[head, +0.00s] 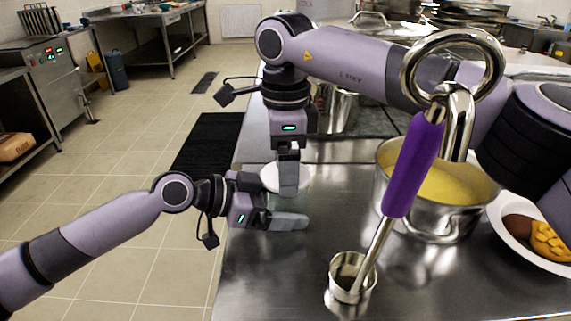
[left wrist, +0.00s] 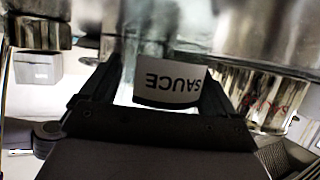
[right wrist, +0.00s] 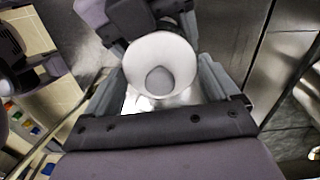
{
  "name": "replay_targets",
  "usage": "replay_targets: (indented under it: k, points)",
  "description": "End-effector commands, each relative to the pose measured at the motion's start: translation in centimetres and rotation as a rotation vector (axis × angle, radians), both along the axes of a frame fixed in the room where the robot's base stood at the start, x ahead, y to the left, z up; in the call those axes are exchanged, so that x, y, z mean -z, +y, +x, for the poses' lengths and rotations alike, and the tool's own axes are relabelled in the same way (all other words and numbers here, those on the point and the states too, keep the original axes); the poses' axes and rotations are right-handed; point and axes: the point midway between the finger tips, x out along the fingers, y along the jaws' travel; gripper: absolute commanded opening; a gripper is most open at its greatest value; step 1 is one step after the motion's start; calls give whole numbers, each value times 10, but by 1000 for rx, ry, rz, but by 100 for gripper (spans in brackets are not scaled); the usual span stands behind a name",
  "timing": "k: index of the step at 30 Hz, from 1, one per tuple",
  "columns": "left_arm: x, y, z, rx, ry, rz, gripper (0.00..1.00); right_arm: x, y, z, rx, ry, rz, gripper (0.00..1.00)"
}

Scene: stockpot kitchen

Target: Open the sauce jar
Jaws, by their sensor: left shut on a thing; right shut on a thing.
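The sauce jar shows in the left wrist view with its white "SAUCE" label (left wrist: 170,82) upside down in the picture. My left gripper (head: 292,221) is shut on the jar's body from the left side, low over the steel counter. The jar's round white lid (head: 270,178) shows in the head view behind my right gripper (head: 289,182), which points down from above. In the right wrist view the lid (right wrist: 160,55) lies between the fingers, and the right gripper is shut on it. Most of the jar's body is hidden by my grippers in the head view.
A steel pot of yellow soup (head: 450,188) stands right of the jar. A purple-handled utensil (head: 413,165) rises in front, its lower end at a small metal cup (head: 352,291). A white plate of food (head: 510,235) is far right. The counter's front left is clear.

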Motion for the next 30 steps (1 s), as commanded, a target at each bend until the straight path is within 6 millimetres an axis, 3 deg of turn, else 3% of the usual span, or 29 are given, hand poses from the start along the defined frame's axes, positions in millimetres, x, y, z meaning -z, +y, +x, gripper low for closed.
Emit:
replay_targets:
  k: [7, 17, 23, 24, 25, 30]
  points:
    - [0, 0, 0, -1, 0, 0, 35, -2, 0, 0, 0, -1, 0, 52]
    - [0, 0, 0, -1, 0, 0, 35, -38, 1, 0, 0, -2, 0, 52]
    - [0, 0, 0, 0, 0, 0, 35, -40, 0, 0, -1, 0, 0, 52]
    - [0, 0, 0, 0, 0, 0, 93, -40, 0, 0, 0, 0, 0, 52]
    - [0, 0, 0, 0, 0, 0, 100, -40, 0, 0, 0, 0, 0, 52]
    - [0, 0, 0, 0, 0, 0, 100, -40, 0, 0, 0, 0, 0, 52]
